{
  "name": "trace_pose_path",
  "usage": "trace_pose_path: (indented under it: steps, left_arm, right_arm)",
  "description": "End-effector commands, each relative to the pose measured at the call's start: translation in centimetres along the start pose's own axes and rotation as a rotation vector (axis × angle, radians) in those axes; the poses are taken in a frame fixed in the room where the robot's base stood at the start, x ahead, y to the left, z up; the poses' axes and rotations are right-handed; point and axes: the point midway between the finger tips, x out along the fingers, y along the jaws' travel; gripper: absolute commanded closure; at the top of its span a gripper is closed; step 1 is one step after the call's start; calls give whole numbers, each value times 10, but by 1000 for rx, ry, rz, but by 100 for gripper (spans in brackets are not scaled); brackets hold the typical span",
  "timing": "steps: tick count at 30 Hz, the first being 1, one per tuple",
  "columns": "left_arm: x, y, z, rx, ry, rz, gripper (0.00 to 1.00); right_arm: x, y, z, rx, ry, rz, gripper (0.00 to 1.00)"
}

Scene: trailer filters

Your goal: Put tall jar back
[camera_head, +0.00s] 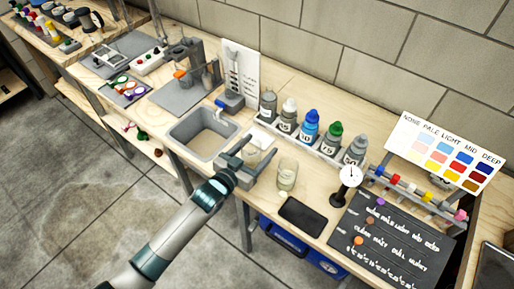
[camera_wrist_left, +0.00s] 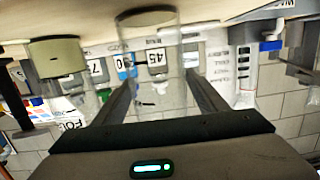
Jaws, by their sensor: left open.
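A clear, tall glass jar (camera_head: 254,154) stands on the wooden bench to the right of the sink. My left gripper (camera_head: 252,151) is open at the jar, with one finger on each side of it. The left wrist view is upside down. There the clear jar (camera_wrist_left: 152,65) shows between the two spread fingers (camera_wrist_left: 160,80), and I cannot tell whether they touch it. A second glass jar (camera_head: 287,175) with pale contents stands to the right, outside the fingers; it also shows in the left wrist view (camera_wrist_left: 57,72). My right gripper is not in view.
A grey rack of numbered bottles (camera_head: 310,128) stands behind the jars. The grey sink (camera_head: 203,133) is to the left. A colour chart (camera_head: 445,153) stands behind.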

Motion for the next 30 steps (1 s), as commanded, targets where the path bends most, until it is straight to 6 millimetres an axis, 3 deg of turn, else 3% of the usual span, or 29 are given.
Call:
trace_pose_path:
  steps: [5, 11, 24, 30]
  left_arm:
    - [-1, 0, -4, 0, 0, 0, 34]
    - [-18, 0, -1, 0, 0, 0, 34]
    - [-92, 0, 0, 1, -1, 0, 34]
    - [-114, 0, -2, 0, -1, 0, 34]
  right_arm:
    - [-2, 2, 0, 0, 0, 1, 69]
    - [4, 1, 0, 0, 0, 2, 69]
    - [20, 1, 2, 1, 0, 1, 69]
    - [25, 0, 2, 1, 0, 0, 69]
